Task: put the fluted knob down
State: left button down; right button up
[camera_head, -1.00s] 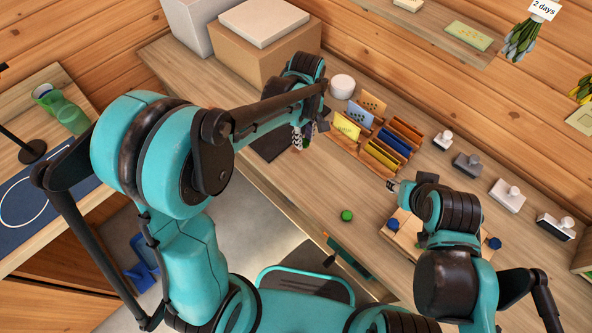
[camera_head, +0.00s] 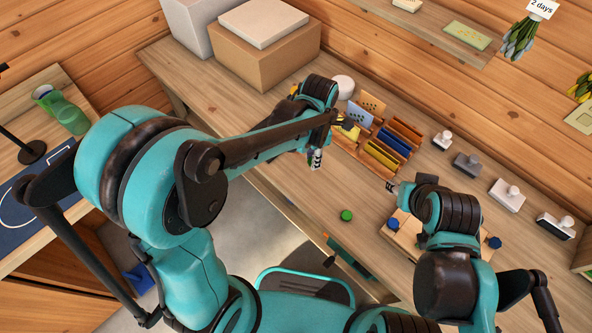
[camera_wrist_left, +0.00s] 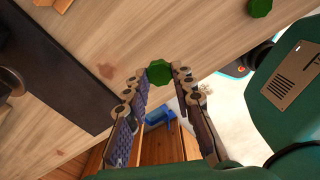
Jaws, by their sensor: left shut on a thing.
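A green fluted knob (camera_wrist_left: 159,72) sits between the fingertips of my left gripper in the left wrist view. My left gripper (camera_head: 315,160) is shut on it and hangs over the front part of the wooden bench (camera_head: 300,193). The held knob cannot be made out in the head view. A second green knob (camera_head: 346,215) lies on the bench, to the right of and nearer than the left gripper. A green knob also shows at the top right of the left wrist view (camera_wrist_left: 259,7). My right gripper (camera_head: 392,187) is small and partly hidden; its jaws are unclear.
A wooden rack with coloured cards and slots (camera_head: 384,152) stands just right of my left gripper. A white cup (camera_head: 343,86) and boxes (camera_head: 262,58) are behind. Several stamps (camera_head: 467,164) line the back right. A dark slab (camera_wrist_left: 60,70) lies left in the wrist view.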

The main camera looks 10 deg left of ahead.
pick_arm(q)
jog(key=b, duration=0.1)
send_over(296, 175)
notch_tip(296, 175, down, 3)
jog(key=shift+f+b, duration=0.85)
jog(key=shift+f, duration=1.1)
jog(key=shift+f, duration=0.15)
jog(key=c, duration=1.3)
grip_release()
jog(key=shift+w, duration=0.1)
